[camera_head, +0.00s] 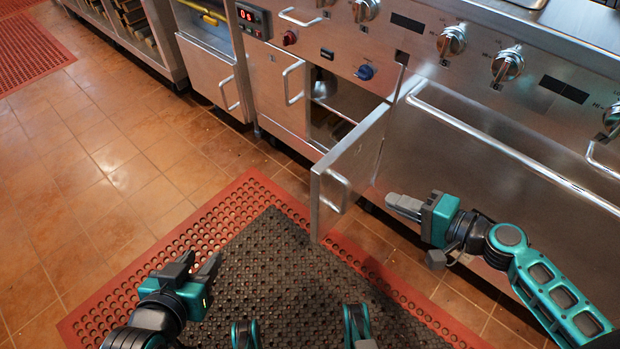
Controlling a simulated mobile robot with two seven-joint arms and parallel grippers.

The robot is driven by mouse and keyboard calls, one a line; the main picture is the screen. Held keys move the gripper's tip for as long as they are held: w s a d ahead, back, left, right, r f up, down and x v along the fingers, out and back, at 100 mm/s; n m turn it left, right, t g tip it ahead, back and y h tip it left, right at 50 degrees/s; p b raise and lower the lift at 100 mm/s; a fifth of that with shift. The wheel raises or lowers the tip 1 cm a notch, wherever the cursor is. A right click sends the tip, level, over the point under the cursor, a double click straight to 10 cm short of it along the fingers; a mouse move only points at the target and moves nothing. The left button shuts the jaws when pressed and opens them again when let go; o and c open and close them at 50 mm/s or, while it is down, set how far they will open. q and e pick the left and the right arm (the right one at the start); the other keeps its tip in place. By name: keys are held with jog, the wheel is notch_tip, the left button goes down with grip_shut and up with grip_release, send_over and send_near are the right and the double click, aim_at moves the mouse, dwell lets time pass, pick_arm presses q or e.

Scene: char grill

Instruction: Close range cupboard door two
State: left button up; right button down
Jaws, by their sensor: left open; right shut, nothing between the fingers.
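My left gripper (203,268) is open and empty over the floor mat, well to the lower left of the door.
A closed steel door (275,86) with a handle is left of the opening. A wide oven door (500,150) with a long bar handle is to the right. Knobs line the panel above. A black mat (280,270) on a red mat (230,205) covers the floor; tiles at left are clear.

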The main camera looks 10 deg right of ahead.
jog(key=w, duration=0.1)
send_near(329, 170)
jog(key=x, duration=0.5)
jog(key=shift+d+f, duration=0.1)
jog(key=shift+f, duration=0.25)
jog(key=shift+w+a, duration=0.55)
jog(key=shift+w, duration=0.1)
